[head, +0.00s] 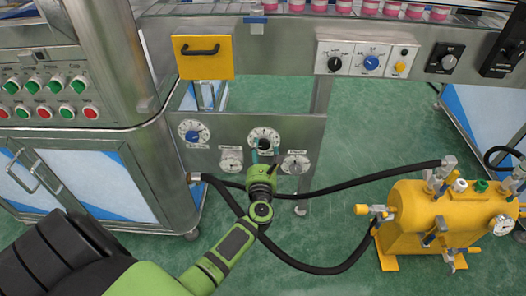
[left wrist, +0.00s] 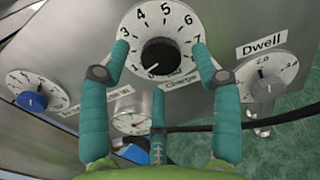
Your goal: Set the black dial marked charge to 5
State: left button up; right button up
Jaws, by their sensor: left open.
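The black dial (left wrist: 160,57) has a round white scale; 3, 4, 5, 6 and 7 are readable in the left wrist view. Its white pointer mark faces the lower left, away from the 5 at the top. The label below it, partly hidden by a finger, seems to read Charge. In the head view the dial (head: 263,137) sits on the grey lower panel. My left gripper (head: 264,155) is open in front of it. In the left wrist view its teal fingers (left wrist: 161,52) stand left, right and below the knob; contact cannot be told. My right gripper is out of view.
A blue-knobbed dial (head: 193,131), a gauge (head: 231,159) and the Dwell dial (left wrist: 264,92) surround the black dial closely. A black hose (head: 340,190) runs below to a yellow tank (head: 430,215). A yellow drawer front (head: 203,66) is above.

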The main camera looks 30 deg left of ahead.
pick_arm(q)
jog(key=shift+w+a, duration=0.3)
jog(key=shift+w, duration=0.2)
jog(key=shift+c, duration=0.4)
jog(key=c, duration=1.1)
jog(key=shift+m, duration=0.4)
